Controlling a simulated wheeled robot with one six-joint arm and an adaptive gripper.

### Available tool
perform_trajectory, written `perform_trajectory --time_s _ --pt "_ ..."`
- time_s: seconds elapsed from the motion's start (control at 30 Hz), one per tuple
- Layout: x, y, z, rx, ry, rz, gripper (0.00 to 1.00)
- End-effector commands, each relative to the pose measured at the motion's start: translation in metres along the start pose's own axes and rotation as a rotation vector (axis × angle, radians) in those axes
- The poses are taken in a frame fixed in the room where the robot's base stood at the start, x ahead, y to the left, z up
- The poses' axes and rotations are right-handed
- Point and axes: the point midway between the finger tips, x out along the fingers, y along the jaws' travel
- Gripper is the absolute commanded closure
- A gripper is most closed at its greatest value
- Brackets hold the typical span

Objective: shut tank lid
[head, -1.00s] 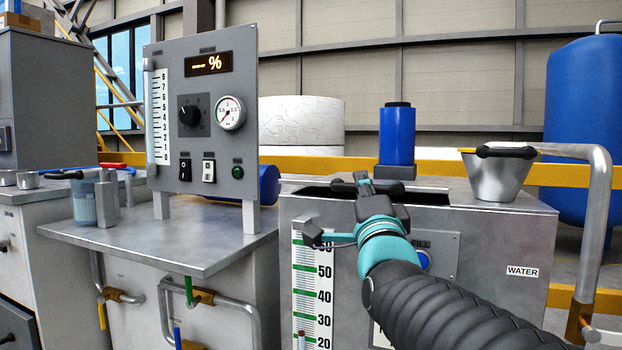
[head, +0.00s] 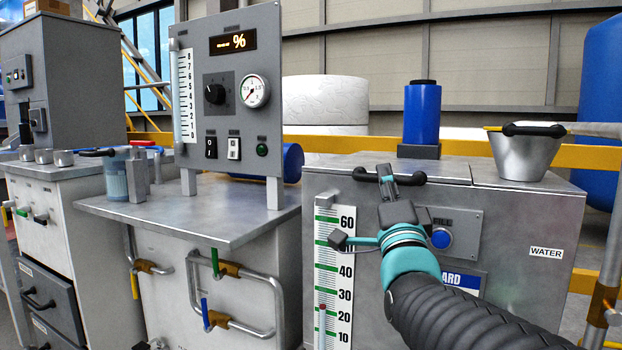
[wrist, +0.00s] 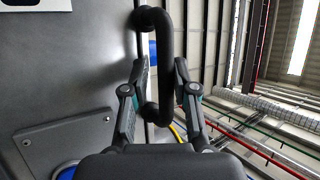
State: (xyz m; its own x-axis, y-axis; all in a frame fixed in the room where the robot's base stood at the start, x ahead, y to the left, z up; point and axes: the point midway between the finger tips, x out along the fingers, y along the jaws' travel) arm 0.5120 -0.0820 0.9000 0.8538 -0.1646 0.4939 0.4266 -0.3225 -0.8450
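The tank (head: 480,255) is a grey metal box with a level scale on its front and a WATER label. Its lid (head: 420,163) lies level with the tank top, and no dark opening shows in the head view. The black bar handle (head: 365,176) is at the lid's front edge; it also shows in the wrist view (wrist: 166,45). My gripper (head: 384,172) is at the handle. In the wrist view my gripper (wrist: 161,75) has one finger on each side of the bar, with a gap on the left side. It looks open, not clamped.
A blue cylinder (head: 422,115) and a metal funnel-shaped bucket (head: 522,155) stand on the tank top. A control panel (head: 228,95) on a metal bench (head: 190,212) stands to the left. A yellow rail (head: 455,147) runs behind the tank.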

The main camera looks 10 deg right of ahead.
Motion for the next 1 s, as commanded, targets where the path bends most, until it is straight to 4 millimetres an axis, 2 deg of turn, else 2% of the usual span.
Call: perform_trajectory --time_s 0.33,0.47,1.0 --pt "0.000 0.000 0.000 -0.001 -0.001 -0.002 0.59" --pt "-0.007 0.000 -0.001 -0.002 0.000 -0.001 0.59" --pt "-0.102 0.000 -0.001 -0.001 0.000 -0.001 0.59"
